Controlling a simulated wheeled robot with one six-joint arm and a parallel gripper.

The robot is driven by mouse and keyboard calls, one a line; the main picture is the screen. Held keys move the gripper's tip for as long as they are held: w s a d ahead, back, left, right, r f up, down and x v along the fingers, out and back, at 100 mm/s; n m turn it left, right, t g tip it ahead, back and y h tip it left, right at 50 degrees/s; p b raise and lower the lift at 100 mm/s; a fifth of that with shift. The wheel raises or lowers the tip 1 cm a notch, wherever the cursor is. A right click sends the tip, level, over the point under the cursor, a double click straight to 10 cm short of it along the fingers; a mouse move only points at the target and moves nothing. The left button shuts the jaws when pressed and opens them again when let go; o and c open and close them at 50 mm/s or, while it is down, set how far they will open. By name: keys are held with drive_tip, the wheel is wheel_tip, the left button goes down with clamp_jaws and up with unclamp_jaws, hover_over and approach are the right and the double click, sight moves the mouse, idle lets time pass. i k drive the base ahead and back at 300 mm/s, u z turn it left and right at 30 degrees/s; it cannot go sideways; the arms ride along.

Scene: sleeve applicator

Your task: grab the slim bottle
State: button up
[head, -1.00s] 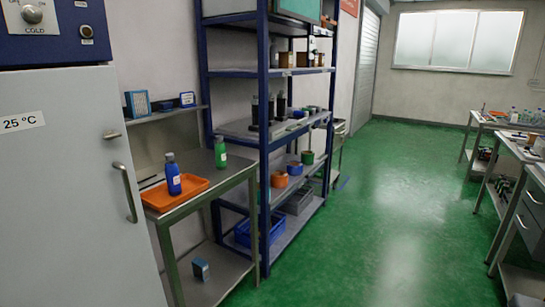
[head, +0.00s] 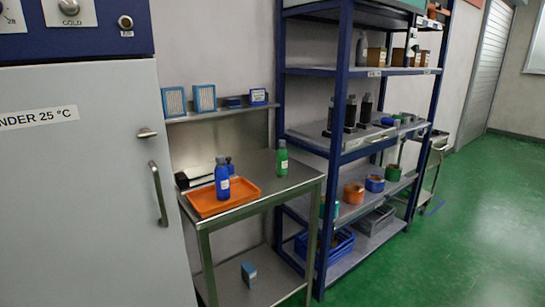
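A blue bottle with a grey cap and a pale label (head: 222,180) stands upright in the orange tray (head: 206,209) on the steel bench (head: 291,182). A slimmer green bottle with a dark cap (head: 282,158) stands upright on the bench to the right of the tray, near the back. I cannot tell for certain which bottle the task calls slim. A small dark blue object shows partly behind the blue bottle. My gripper is not in view.
A grey cabinet (head: 85,200) stands left of the bench. A blue-framed shelf rack (head: 337,130) stands to the right, holding dark bottles, tubs and crates. A small blue box (head: 248,272) lies on the bench's lower shelf. Green floor (head: 455,240) is open at right.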

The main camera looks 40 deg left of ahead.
sight(282, 153)
drive_tip(key=u, duration=0.45)
drive_tip(key=i, duration=1.7)
drive_tip(key=u, duration=1.45)
drive_tip(key=i, duration=1.1)
drive_tip(key=u, duration=1.25)
drive_tip(key=i, duration=0.2)
drive_tip(key=u, duration=0.05)
